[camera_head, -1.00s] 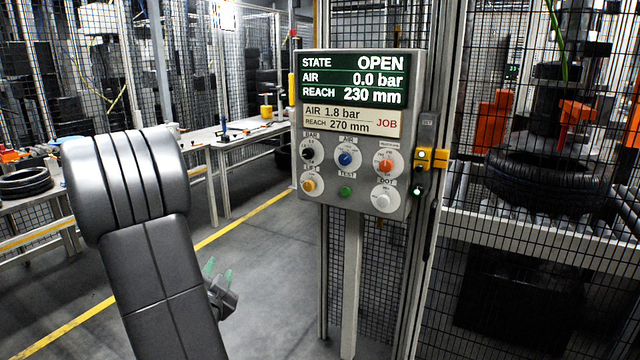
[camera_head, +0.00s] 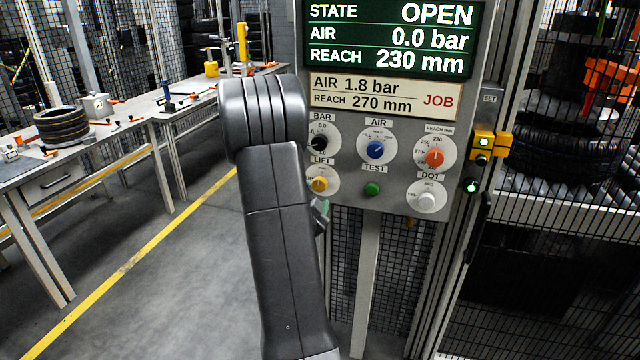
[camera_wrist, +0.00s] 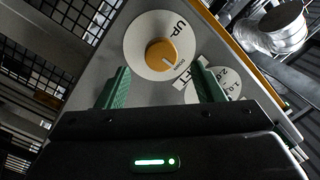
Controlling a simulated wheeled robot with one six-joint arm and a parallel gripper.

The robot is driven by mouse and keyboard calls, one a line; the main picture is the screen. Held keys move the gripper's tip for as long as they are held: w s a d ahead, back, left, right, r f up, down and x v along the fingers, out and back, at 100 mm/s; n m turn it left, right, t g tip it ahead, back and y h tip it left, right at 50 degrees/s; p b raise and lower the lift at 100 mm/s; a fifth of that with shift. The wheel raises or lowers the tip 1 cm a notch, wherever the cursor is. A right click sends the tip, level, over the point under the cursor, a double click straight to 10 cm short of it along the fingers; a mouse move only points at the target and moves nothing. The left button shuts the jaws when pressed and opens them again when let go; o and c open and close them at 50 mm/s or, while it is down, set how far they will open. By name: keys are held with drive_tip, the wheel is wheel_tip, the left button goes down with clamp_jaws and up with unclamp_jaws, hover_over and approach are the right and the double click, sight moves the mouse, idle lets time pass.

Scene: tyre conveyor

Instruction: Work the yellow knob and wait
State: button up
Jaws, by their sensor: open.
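The yellow knob (camera_head: 319,184) sits on a white dial under the LIFT label, at the lower left of the control panel (camera_head: 398,195). In the wrist view the knob (camera_wrist: 161,54) is near and clear, with UP printed on its dial; its pale mark points to the lower right. My gripper (camera_wrist: 161,74) is open, its two green fingers on either side of the knob's line, short of it and apart from it. In the head view my gripper (camera_head: 322,214) is mostly hidden behind my arm, just below the knob.
The screen (camera_head: 390,38) reads OPEN, 0.0 bar, 230 mm; the job card (camera_head: 385,95) reads 1.8 bar, 270 mm. A blue knob (camera_head: 376,150), red-orange knob (camera_head: 434,157), black knob (camera_head: 318,144), white knob (camera_head: 427,202) and green button (camera_head: 372,189) are close by. Floor at left is clear.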

sight(319, 187)
drive_tip(key=shift+p+x, duration=0.5)
drive_tip(key=shift+x, duration=2.1)
drive_tip(key=c, duration=1)
drive_tip(key=shift+o, duration=0.2)
